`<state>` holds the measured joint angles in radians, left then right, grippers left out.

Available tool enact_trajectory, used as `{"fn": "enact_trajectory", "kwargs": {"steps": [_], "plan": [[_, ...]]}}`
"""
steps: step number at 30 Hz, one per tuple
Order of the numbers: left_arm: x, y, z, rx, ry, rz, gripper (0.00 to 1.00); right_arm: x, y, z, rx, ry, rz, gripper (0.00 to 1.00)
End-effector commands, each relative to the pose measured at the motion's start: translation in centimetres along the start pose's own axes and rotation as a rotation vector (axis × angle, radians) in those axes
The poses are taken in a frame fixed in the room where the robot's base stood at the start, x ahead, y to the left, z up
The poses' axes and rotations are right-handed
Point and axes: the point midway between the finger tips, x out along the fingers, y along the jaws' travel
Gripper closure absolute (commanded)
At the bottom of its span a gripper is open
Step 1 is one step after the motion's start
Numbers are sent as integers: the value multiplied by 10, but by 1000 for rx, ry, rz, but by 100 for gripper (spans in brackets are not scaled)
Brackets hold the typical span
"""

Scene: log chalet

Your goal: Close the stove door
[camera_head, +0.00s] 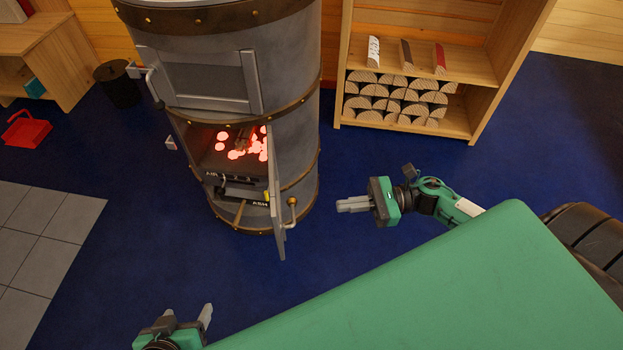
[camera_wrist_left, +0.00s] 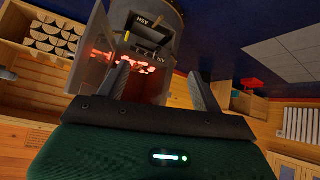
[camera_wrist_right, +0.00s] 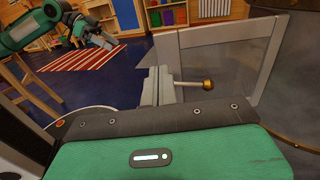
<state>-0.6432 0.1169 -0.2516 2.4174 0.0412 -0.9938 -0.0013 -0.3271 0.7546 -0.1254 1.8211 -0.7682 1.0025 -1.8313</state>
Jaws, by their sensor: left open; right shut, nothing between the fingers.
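The grey metal stove (camera_head: 297,95) stands at the upper left of centre in the head view. Its lower stove door (camera_head: 277,190) stands open, swung out toward me and seen nearly edge-on. Glowing coals show inside. A handle with a brass knob (camera_head: 292,201) sticks out from the door's right side. My right gripper (camera_head: 340,205) is shut and empty, right of the knob and apart from it. In the right wrist view the door (camera_wrist_right: 200,42) and knob (camera_wrist_right: 208,84) are right of the fingertips. My left gripper (camera_head: 188,312) is open and empty, low in front of the stove.
The stove's upper door (camera_head: 206,84) is shut. A wooden shelf (camera_head: 485,70) with books and stacked logs (camera_head: 395,100) stands right of the stove. A black bucket (camera_head: 119,85) and red dustpan (camera_head: 27,132) are at left. Blue floor around the open door is clear.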

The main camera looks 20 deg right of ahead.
Motion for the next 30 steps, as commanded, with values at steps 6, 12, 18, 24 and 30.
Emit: {"fn": "enact_trajectory", "kwargs": {"steps": [6, 12, 18, 24, 30], "plan": [[-2, -2, 0, 0, -15, -6, 33, 40, 0, 2, -1, -7, 2, 100], [-5, -6, 2, -1, -45, -16, 33, 84, 0, 3, 1, -8, 2, 100], [-9, -10, 4, -3, -77, -26, 33, 117, 0, 3, 1, -7, 1, 100], [-11, -12, 7, -6, -98, -34, 33, 132, 0, 2, 3, -4, 0, 100], [-12, -13, 7, -6, -102, -36, 33, 134, 0, 1, 4, -4, 0, 100]]}}
